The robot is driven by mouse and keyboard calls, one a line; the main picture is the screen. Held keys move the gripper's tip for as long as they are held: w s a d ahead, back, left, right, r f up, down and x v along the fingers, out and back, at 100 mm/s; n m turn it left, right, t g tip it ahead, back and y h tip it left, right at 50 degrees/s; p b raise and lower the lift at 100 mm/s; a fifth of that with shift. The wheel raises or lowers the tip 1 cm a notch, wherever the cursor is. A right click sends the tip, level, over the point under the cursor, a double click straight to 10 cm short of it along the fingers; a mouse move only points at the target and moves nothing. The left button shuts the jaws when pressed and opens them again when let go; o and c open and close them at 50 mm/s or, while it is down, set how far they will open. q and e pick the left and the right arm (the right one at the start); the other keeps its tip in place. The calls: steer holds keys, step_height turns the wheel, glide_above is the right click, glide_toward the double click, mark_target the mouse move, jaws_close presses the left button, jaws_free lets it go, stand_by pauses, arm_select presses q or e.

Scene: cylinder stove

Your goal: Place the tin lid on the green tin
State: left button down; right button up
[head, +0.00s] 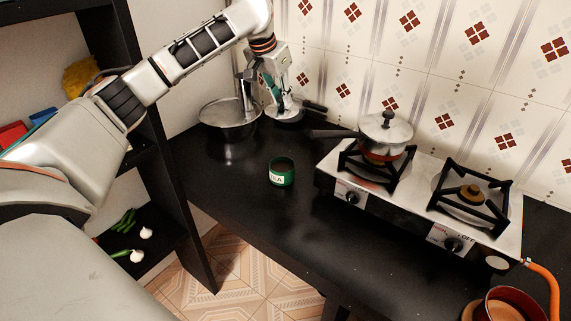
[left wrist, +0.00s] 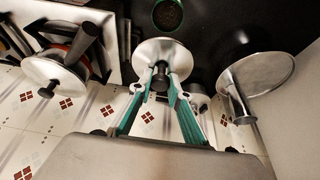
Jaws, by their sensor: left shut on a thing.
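The green tin (head: 282,176) stands upright and open on the black counter, with dark contents and a white label. It also shows at the top of the left wrist view (left wrist: 167,14). My left gripper (head: 284,106) is near the back wall, behind the tin in the head view. The lid is apart from the tin. In the head view the lid is small and partly hidden by the gripper. My right gripper is out of view.
A steel pan (head: 229,128) stands left of the gripper. A lidded pot (head: 385,133) sits on the left burner of the stove (head: 408,205), its handle reaching toward the gripper. Dark shelves (head: 165,130) stand at left. The counter around the tin is clear.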

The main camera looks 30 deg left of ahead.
arm_select(q)
step_height(320, 180, down, 19)
steer(key=b, duration=0.4)
steer(key=shift+f, duration=0.2)
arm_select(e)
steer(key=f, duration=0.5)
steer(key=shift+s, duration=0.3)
arm_select(q)
steer(key=shift+r+p, duration=0.2)
steer(key=shift+p, duration=0.45)
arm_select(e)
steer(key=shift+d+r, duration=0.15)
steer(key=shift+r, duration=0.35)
arm_select(q)
steer(key=shift+w, duration=0.1)
steer(key=shift+p, duration=1.1)
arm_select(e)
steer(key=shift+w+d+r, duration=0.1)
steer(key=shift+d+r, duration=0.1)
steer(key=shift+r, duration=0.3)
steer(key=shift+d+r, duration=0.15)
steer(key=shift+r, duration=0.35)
